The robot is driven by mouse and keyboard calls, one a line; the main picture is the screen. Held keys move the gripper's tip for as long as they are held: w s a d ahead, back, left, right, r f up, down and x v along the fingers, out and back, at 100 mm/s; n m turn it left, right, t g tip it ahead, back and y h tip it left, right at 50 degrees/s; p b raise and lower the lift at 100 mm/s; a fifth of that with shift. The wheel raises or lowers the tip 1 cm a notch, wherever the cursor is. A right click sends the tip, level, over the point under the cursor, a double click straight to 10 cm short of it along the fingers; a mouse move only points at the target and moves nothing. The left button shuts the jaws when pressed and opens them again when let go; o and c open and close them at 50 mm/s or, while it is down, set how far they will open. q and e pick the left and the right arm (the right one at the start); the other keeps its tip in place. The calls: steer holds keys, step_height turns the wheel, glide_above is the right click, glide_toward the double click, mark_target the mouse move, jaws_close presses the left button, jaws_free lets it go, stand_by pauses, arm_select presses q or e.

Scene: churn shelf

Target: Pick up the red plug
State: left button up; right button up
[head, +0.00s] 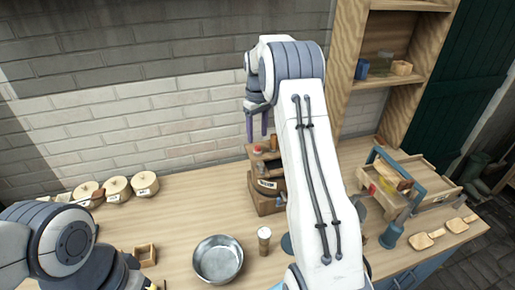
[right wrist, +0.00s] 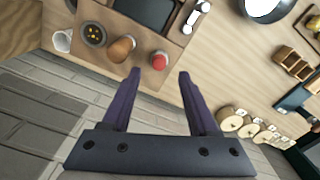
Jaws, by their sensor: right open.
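The red plug (right wrist: 159,60) shows in the right wrist view as a small red round-topped piece on a wooden stand (right wrist: 183,14). In the head view the red plug (head: 258,149) is a small spot on the stand's upper level. My right gripper (head: 257,138) is open and empty above the stand. In the right wrist view its two purple fingertips (right wrist: 159,73) lie either side of the plug in the picture, with no contact visible. My left arm enters at the lower left of the head view, but its fingers do not show.
Beside the plug are an orange-brown piece (right wrist: 122,48) and a dark round dish (right wrist: 93,34). A metal bowl (head: 218,260), a small jar (head: 264,240) and several lidded pots (head: 145,184) stand on the bench. A wooden crate (head: 433,186) is at right. A brick wall stands behind.

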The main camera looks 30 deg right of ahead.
mark_target(258, 146)
step_height(258, 146, down, 4)
steer(key=shift+r+p, duration=0.2)
steer(key=shift+p, duration=0.85)
steer(key=shift+f, duration=0.6)
jaws_close()
steer(key=shift+r, duration=0.15)
